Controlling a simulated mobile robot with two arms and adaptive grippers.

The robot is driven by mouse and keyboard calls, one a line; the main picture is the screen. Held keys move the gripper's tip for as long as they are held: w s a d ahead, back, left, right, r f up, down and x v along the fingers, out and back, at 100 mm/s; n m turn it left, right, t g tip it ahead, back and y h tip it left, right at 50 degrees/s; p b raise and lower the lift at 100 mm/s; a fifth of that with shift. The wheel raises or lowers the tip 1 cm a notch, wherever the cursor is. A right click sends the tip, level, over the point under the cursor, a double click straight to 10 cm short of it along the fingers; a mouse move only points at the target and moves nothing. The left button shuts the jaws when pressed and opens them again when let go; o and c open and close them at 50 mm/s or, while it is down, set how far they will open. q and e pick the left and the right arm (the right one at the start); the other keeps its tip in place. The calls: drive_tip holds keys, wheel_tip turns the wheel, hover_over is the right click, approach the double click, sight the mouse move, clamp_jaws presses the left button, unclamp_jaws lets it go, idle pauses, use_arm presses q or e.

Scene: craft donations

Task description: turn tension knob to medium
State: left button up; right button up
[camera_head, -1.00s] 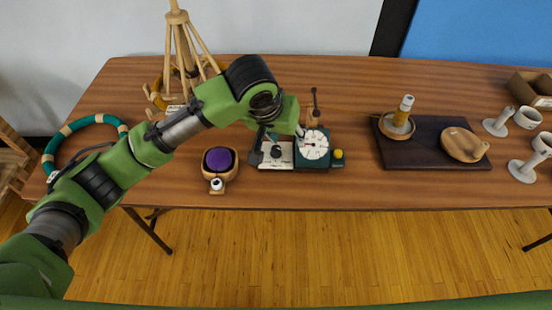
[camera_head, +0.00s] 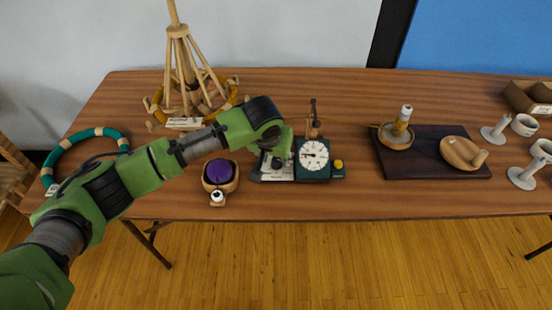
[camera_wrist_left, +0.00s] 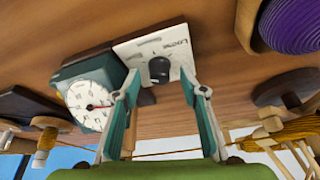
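The black tension knob (camera_wrist_left: 159,70) sits on a white panel (camera_wrist_left: 135,48) marked "Loose", beside a dark green gauge with a white dial (camera_wrist_left: 88,104). In the head view the white panel (camera_head: 277,178) shows below my left gripper (camera_head: 276,163), which hides the knob, and the dial (camera_head: 313,155) is just to the right. In the left wrist view my left gripper (camera_wrist_left: 160,80) is open, one finger to each side of the knob. I cannot tell whether the fingers touch it. The knob's pointer setting is not clear. My right gripper is not in view.
A purple ball in a wooden holder (camera_head: 218,186) stands just left of the panel. A yellow knob (camera_head: 338,164) is right of the dial. Behind stands a wooden yarn stand (camera_head: 180,60). A dark board (camera_head: 420,165) with wooden items lies to the right.

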use_arm(q)
drive_tip(key=shift+w+f, duration=0.15)
drive_tip(key=shift+f, duration=0.3)
drive_tip(key=c, duration=1.1)
